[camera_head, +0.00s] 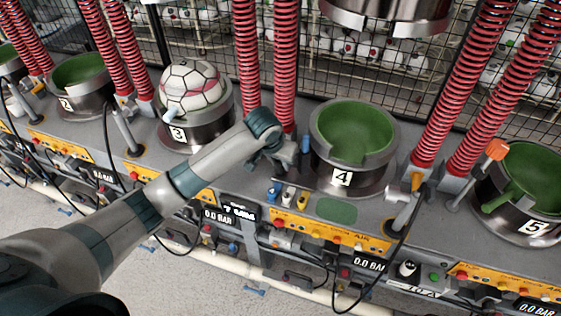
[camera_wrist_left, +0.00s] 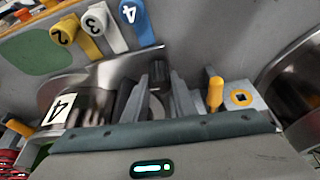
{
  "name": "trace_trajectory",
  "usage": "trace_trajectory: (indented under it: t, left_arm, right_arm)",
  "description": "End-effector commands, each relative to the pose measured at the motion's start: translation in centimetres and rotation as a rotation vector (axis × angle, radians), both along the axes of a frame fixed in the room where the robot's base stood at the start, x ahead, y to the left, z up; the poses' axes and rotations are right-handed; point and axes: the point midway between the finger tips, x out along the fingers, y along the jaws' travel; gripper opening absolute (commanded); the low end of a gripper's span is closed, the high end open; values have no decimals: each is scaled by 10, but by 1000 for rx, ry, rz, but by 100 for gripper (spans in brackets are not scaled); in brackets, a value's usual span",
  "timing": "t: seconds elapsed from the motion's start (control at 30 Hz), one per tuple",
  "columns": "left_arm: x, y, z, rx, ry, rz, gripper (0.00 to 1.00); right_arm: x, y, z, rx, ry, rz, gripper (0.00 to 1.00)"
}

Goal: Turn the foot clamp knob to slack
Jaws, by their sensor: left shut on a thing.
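My left gripper (camera_head: 290,155) reaches down to the machine deck just left of the bowl of station 4 (camera_head: 352,140). In the left wrist view my left gripper (camera_wrist_left: 158,100) has its grey fingers close together on either side of a small dark knob (camera_wrist_left: 158,75), shut on it. This appears to be the foot clamp knob. The fingers hide much of it, and its turn marking cannot be read. In the head view the arm and gripper cover the knob. My right gripper is not in view.
The green-lined bowl at station 4 is empty; a white ball (camera_head: 191,87) sits at station 3. Numbered levers, yellow 2 (camera_wrist_left: 64,29), white 3 (camera_wrist_left: 97,22) and blue 4 (camera_wrist_left: 130,14), stand near the gripper. An orange peg (camera_wrist_left: 215,95) stands beside the fingers. Red springs (camera_head: 286,70) rise behind.

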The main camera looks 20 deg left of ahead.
Motion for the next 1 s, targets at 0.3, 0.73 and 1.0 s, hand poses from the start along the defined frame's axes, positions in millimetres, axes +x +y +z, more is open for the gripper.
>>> trace_trajectory:
  t: [0.3, 0.73, 1.0]
  left_arm:
    - [1, 0, 2, -2, -4, 118, 2]
    - [2, 1, 2, 0, -5, 129, 2]
    - [1, 0, 1, 0, -2, 128, 43]
  right_arm:
    - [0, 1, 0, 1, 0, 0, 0]
    - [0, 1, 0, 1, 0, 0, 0]
    - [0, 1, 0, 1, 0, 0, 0]
